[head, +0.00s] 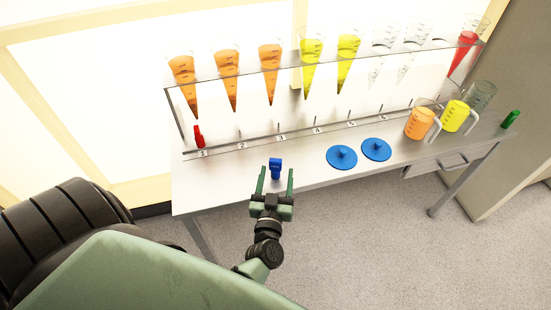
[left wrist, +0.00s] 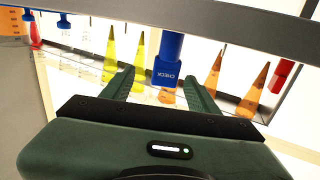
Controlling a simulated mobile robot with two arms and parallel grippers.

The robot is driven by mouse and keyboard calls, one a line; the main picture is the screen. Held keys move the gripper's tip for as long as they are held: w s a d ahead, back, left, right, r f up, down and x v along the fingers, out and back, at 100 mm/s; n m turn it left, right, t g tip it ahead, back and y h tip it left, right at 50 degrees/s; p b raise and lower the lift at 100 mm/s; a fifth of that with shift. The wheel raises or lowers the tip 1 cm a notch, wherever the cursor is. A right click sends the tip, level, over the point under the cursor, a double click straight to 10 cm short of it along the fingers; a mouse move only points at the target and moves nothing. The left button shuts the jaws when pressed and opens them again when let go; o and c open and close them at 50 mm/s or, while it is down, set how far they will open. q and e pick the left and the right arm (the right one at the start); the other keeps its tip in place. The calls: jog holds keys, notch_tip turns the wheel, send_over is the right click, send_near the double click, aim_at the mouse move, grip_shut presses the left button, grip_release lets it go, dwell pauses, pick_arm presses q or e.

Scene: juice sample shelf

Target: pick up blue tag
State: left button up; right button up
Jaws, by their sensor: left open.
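The blue tag (head: 275,168) stands near the front edge of the table, below the numbered row. In the left wrist view the blue tag (left wrist: 167,74) bears the word CHECK and shows between my two fingers. My left gripper (head: 275,177) is open, its green fingers pointing at the tag, one to each side of it. The left wrist view shows the same open fingers (left wrist: 159,78). I cannot tell whether either finger touches the tag. My right gripper is not in view.
The table (head: 228,180) carries a clear rack (head: 230,74) with orange, yellow and clear cones. A red tag (head: 198,137) stands by number 1, a green tag (head: 511,119) at the far right. Two blue discs (head: 341,157) and orange and yellow jugs (head: 419,123) stand to the right.

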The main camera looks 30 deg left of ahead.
pick_arm(q)
jog(key=b+x, duration=0.1)
jog(key=x, duration=0.2)
jog(key=b+x, duration=0.1)
jog(key=x, duration=0.2)
jog(key=shift+w+a+r, duration=0.1)
jog(key=shift+a+r, duration=0.05)
jog(key=shift+a, duration=0.4)
jog(key=shift+w+a, duration=0.15)
jog(key=shift+w, duration=0.25)
grip_shut()
